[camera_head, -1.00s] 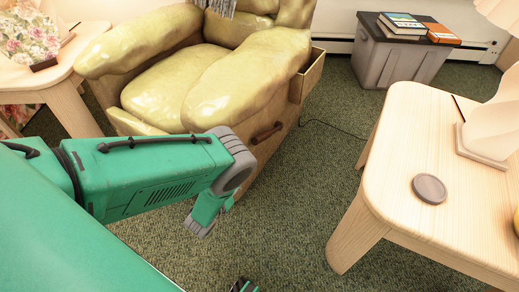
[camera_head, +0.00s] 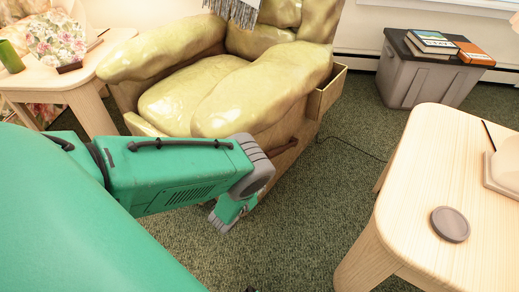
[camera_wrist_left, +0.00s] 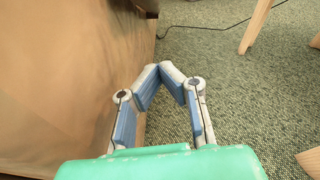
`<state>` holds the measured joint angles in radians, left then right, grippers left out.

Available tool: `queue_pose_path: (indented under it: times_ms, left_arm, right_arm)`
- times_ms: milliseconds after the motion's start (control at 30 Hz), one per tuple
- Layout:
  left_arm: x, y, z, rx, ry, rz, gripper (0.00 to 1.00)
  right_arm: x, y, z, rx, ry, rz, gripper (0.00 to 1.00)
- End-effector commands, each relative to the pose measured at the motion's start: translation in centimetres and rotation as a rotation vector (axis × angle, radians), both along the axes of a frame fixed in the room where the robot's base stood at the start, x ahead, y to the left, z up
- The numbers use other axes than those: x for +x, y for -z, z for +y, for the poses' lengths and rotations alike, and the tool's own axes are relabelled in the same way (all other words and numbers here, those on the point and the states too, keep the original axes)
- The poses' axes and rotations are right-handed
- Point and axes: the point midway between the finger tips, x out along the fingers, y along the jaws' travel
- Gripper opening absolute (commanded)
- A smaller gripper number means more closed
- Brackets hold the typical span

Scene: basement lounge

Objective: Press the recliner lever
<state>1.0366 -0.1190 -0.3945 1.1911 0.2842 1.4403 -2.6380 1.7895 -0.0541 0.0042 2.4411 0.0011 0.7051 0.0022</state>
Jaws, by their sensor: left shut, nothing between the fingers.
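The recliner (camera_head: 190,105) is covered in shiny yellow-green upholstery, with a brown side panel facing right. Its dark brown lever (camera_head: 284,147) is on that side panel, partly hidden behind my left wrist in the head view. A dark piece at the top edge of the left wrist view may be the lever, but too little shows to tell. My left gripper (camera_head: 228,213) points down beside the panel, below the lever. In the left wrist view my left gripper (camera_wrist_left: 160,72) is shut and empty, close to the panel. My right gripper is not recognisable in either view.
A light wooden table (camera_head: 420,190) with a round grey disc (camera_head: 450,224) stands at the right. A grey bin (camera_head: 425,82) with books is at the back right. Another wooden table (camera_head: 75,75) is at the left. Green carpet (camera_head: 325,190) is clear between, crossed by a thin cable.

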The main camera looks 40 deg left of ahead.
Motion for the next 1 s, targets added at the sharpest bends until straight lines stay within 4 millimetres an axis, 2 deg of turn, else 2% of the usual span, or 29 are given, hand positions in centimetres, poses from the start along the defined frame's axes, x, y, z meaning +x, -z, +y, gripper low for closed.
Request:
queue_pose_path:
  times_ms: [33, 300, 400, 500, 1000]
  left_arm:
    - [1.2, 0.5, 0.2, 0.000, -0.001, -0.006, 0.00]
    - [6.6, 1.4, 0.5, 0.000, -0.002, -0.004, 0.00]
    - [7.1, -0.7, 0.8, 0.001, -0.001, -0.003, 0.00]
    - [7.5, -1.6, 0.9, 0.002, -0.001, -0.003, 0.00]
    - [7.8, -2.3, 1.2, 0.000, -0.001, 0.000, 0.00]
  right_arm:
    - [0.0, 0.9, 0.0, 0.000, 0.000, 0.000, 0.71]
    - [0.0, 3.4, 0.1, 0.001, -0.001, 0.000, 0.71]
    - [0.0, 2.9, 0.1, 0.001, -0.001, 0.000, 0.71]
    - [0.0, 3.0, 0.1, 0.000, -0.001, -0.001, 0.71]
    - [0.0, 3.0, 0.1, 0.001, -0.001, 0.000, 0.71]
